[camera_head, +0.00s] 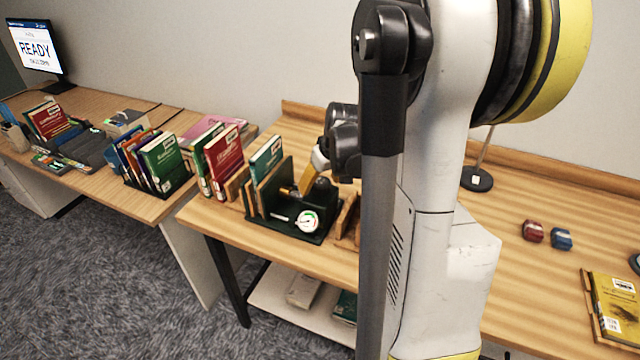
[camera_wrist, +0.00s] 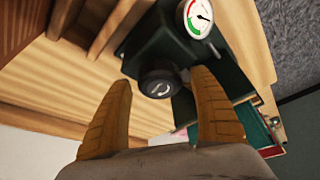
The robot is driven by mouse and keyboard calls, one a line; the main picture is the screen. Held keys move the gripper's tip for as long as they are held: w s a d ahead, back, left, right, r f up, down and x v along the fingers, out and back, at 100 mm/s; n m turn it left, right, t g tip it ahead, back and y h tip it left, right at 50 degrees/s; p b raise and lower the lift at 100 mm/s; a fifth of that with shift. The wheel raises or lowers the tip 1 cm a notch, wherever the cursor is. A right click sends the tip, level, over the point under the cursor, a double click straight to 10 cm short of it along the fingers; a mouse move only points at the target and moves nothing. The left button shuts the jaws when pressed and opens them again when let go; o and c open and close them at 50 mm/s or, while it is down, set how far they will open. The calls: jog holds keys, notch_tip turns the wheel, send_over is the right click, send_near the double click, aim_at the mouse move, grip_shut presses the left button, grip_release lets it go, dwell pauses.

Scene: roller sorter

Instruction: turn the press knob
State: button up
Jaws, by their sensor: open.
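The press (camera_head: 308,238) is a dark green device on the wooden table in the head view, with a round white gauge (camera_head: 307,221) on its front. In the wrist view the press knob (camera_wrist: 159,83) is a dark round knob with a pale curved mark on its face, and the gauge (camera_wrist: 199,17) sits above it to the right. My gripper (camera_wrist: 158,86) is open, its two yellow-orange fingers on either side of the knob in the picture. I cannot tell whether they touch it. In the head view my gripper (camera_head: 300,186) is at the press, and the knob is mostly hidden there.
Books (camera_head: 222,160) stand just left of the press, and more books (camera_head: 158,166) stand on the left desk. A red object (camera_head: 533,231), a blue object (camera_head: 561,239) and a yellow book (camera_head: 618,308) lie at the right. The table between has free room.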

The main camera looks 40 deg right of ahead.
jog(key=c, duration=1.2)
jog(key=shift+m, duration=0.3)
jog(key=m+h, duration=0.1)
jog(key=m, duration=0.1)
jog(key=m+h, duration=0.1)
jog(key=m, duration=0.2)
jog(key=shift+g, duration=0.4)
jog(key=m+g, duration=0.1)
jog(key=m, duration=0.2)
jog(key=m+h, duration=0.1)
jog(key=m, duration=0.1)
jog(key=shift+m+g, duration=0.4)
jog(key=m+g, duration=0.2)
jog(key=m, duration=0.3)
jog(key=m+g, duration=0.1)
jog(key=m, duration=0.4)
jog(key=shift+g+p, duration=0.4)
jog(key=shift+m, duration=0.3)
